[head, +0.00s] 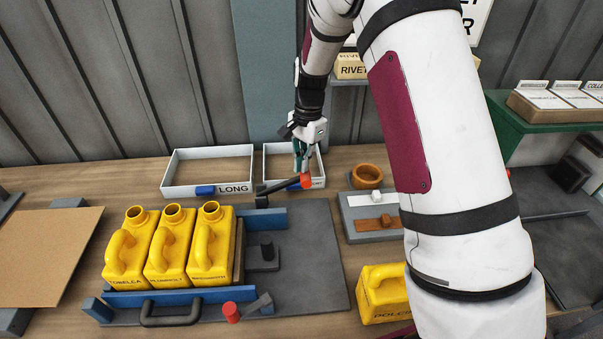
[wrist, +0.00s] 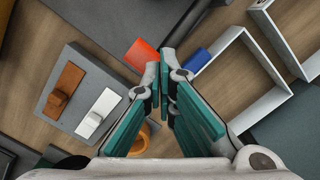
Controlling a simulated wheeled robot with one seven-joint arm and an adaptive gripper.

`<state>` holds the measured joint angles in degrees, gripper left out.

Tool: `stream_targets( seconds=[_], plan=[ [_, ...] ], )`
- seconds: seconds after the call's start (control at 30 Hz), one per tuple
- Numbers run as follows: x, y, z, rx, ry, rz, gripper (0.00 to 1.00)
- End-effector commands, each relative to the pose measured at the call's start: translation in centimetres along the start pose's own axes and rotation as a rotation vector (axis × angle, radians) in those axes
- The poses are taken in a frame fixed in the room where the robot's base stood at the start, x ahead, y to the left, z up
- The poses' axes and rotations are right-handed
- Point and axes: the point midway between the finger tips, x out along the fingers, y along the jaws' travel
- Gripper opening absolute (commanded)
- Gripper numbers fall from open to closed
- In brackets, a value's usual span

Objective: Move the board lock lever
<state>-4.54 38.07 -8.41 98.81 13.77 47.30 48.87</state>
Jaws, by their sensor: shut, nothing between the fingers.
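A dark lever with a red knob (head: 307,181) sticks out to the right from the back blue rail (head: 270,221) of a grey board. The red knob also shows in the wrist view (wrist: 143,56), just left of the fingertips. A second lever with a red knob (head: 231,312) is at the board's front rail. Which one is the lock lever is not marked. My gripper (head: 301,168) is shut and empty, pointing down just behind the back lever's knob. In the wrist view its teal fingers (wrist: 164,62) meet at the tips; whether they touch the knob I cannot tell.
Three yellow jerry cans (head: 162,250) stand on the board (head: 310,255). Behind are a white LONG tray (head: 210,153) and a smaller white tray (head: 270,162). To the right are a switch block (head: 360,218), a brown ring (head: 367,176) and another yellow can (head: 383,292).

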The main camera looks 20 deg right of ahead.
Motion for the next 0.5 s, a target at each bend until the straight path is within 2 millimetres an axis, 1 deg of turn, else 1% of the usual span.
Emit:
stream_targets(
  seconds=[0.17, 0.27, 0.5],
  plan=[
    [0.1, 0.0, 0.0, 0.000, 0.000, 0.000, 0.00],
    [0.6, 0.0, -0.1, 0.000, 0.000, 0.000, 0.00],
    [3.2, 0.0, -0.3, -0.001, -0.001, 0.002, 0.00]
  ],
)
